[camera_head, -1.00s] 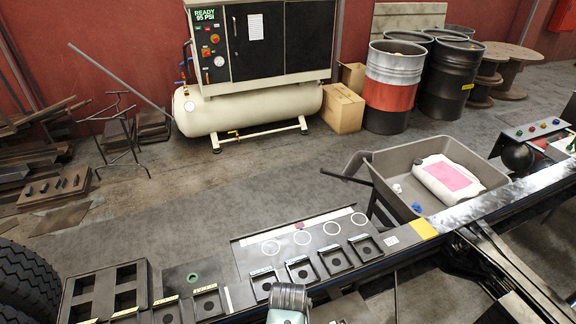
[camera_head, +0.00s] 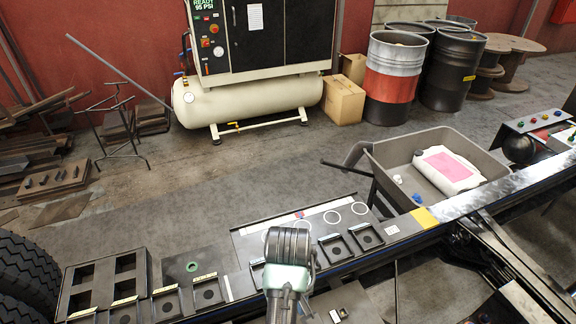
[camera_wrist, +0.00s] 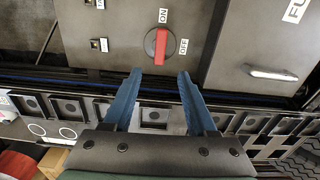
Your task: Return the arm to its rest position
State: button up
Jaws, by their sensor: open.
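My gripper (camera_wrist: 160,76) shows in the wrist view with its two blue fingers spread apart and nothing between them. Beyond the fingertips is a dark panel with a red rotary switch (camera_wrist: 160,46) marked ON and OFF; the red handle stands upright in the picture, toward ON. I cannot tell the gap between the fingers and the panel. In the head view, my arm (camera_head: 288,248) rises from the bottom edge in front of the row of square holders, and the gripper's fingers are not visible there.
A dark rail with square holders (camera_head: 208,291) runs across the front. A compressor (camera_head: 250,102), a cardboard box (camera_head: 343,100) and drums (camera_head: 392,80) stand behind.

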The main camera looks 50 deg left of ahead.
jog(key=shift+w, duration=0.1)
dwell(0.3)
